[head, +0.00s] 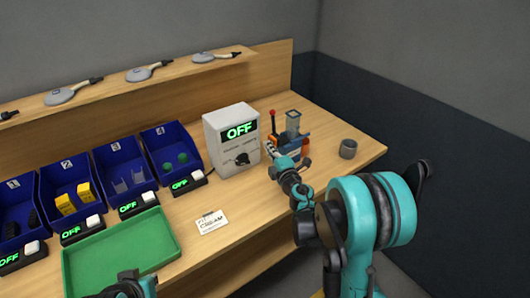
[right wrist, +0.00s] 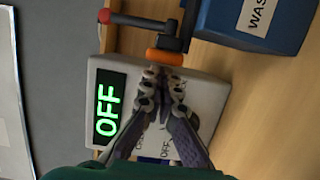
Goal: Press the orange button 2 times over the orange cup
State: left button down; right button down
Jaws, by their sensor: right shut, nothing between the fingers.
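An orange rounded part (right wrist: 165,56), perhaps the orange button, shows in the right wrist view beside a blue block (right wrist: 262,20) with a partly cut-off label. My right gripper (right wrist: 161,80) is shut and empty, its fingertips just below the orange part; I cannot tell if they touch. In the head view my right gripper (head: 269,151) is between the white box and the blue device (head: 293,145), hiding part of both. My left gripper (head: 128,287) is partly cut off at the bottom edge.
A white box (head: 225,135) displays OFF. A red-topped lever (head: 273,116) rises beside the device. Numbered blue bins (head: 123,168) stand left, with small OFF units before them. A green tray (head: 115,245) and a label card (head: 212,222) lie in front.

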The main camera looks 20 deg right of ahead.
aim_at(281, 145)
jog(key=shift+d, duration=0.1)
pick_arm(q)
jog(key=shift+f, duration=0.25)
pick_arm(e)
jog(key=shift+w+d, duration=0.3)
jog(key=shift+d, duration=0.5)
jog(key=shift+w+d, duration=0.25)
jog(key=shift+d, duration=0.5)
jog(key=shift+w+d, duration=0.3)
jog(key=shift+d, duration=0.6)
